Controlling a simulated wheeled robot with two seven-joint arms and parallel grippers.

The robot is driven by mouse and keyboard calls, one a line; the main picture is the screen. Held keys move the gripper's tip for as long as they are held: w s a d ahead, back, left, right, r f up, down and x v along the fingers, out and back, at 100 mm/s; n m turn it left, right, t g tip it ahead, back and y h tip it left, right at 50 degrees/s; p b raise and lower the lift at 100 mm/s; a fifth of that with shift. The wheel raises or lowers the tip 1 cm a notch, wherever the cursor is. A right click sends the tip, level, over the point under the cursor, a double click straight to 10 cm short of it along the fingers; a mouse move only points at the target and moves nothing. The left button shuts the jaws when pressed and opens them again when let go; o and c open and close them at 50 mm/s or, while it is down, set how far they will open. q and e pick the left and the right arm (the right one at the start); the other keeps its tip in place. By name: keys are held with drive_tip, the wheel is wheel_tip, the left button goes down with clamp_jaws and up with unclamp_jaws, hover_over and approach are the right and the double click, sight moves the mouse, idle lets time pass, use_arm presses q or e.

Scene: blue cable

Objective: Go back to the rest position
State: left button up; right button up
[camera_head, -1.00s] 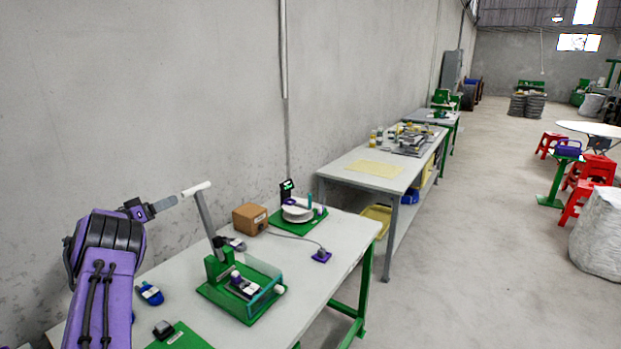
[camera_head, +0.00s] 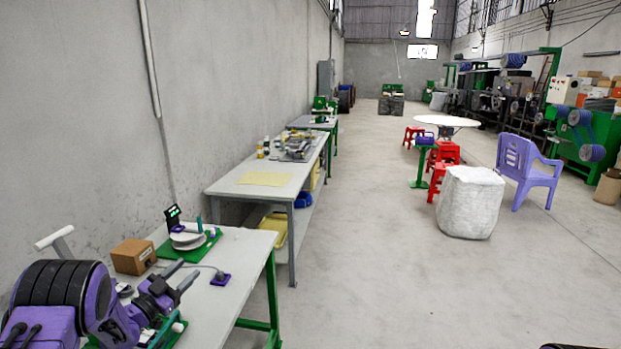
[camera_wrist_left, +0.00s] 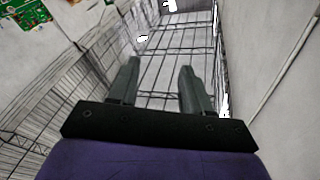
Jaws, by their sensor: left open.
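My left gripper (camera_head: 181,277) is at the lower left of the head view, above the near workbench (camera_head: 221,307). Its two dark fingers are spread apart with nothing between them. In the left wrist view the open fingers of the left gripper (camera_wrist_left: 160,88) point toward the roof and walls, with empty air between them. My left arm covers much of the green press on the bench; its white handle (camera_head: 54,237) shows behind the arm. The blue cable cannot be made out. My right gripper is not seen.
A brown box (camera_head: 133,256) and a green board with white discs (camera_head: 187,241) stand on the bench near my left gripper. A second table (camera_head: 230,188) is beyond. A white sack (camera_head: 470,203) and purple chair (camera_head: 527,170) stand right. The middle floor is clear.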

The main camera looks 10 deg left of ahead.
use_arm(q)
drive_tip(key=s+d+f+m+g, duration=0.1)
drive_tip(key=d+f, duration=0.4)
drive_tip(key=d, duration=0.2)
drive_tip(key=s+d+f+g, duration=0.1)
drive_tip(key=d+f, duration=0.4)
drive_tip(key=d, duration=0.2)
drive_tip(key=s+f+n+g+y+b, duration=0.4)
drive_tip(key=s+f+n, duration=0.4)
drive_tip(key=s+f, duration=0.5)
drive_tip(key=s+f+n+g+y, duration=0.2)
drive_tip(key=s+f+g, duration=0.3)
drive_tip(key=s, duration=0.9)
drive_tip(key=s+d+f+n+g+y+b, duration=0.1)
drive_tip(key=s+f+n+g, duration=0.3)
drive_tip(key=s, duration=1)
drive_tip(key=shift+d+f+n+g+y, duration=0.25)
drive_tip(key=shift+f+n+g+y, duration=0.2)
drive_tip(key=shift+n+y, duration=0.3)
